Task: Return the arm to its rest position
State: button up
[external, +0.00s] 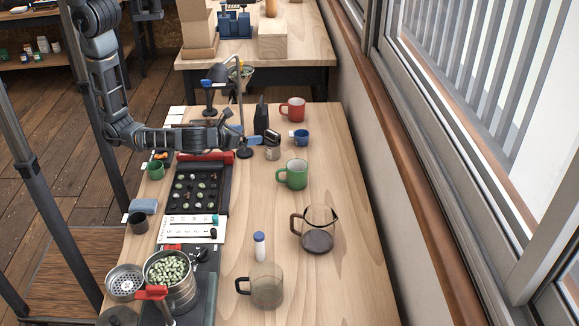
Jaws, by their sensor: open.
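My arm reaches in from the upper left of the external view, bends at its elbow and runs to the right, low over the table. My gripper (250,138) is at the end of it, just above the far middle of the table, beside a small stand. It is open, and I see nothing held in it. The fingers are small in this view and partly mixed with the objects behind them.
A black tray (226,196) with several beans lies below the forearm. A green mug (292,174), a red mug (293,109), a glass carafe (318,238) and a smoky mug (266,287) stand to the right. A pot of green beans (188,290) stands in front. The table's right side (350,200) is clear.

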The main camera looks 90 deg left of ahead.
jog(key=shift+f, duration=0.1)
jog(key=s+n+t+h+p, duration=0.2)
jog(key=s+n+h+p, duration=0.2)
jog(key=s+n+h, duration=0.9)
jog(key=s+a+r+n+t+y+p, duration=0.2)
jog(key=s+a+r+n+t+y, duration=0.1)
jog(key=s+r+n, duration=1)
jog(key=s, duration=0.3)
jog(key=shift+s, duration=0.25)
jog(key=shift+a, duration=0.1)
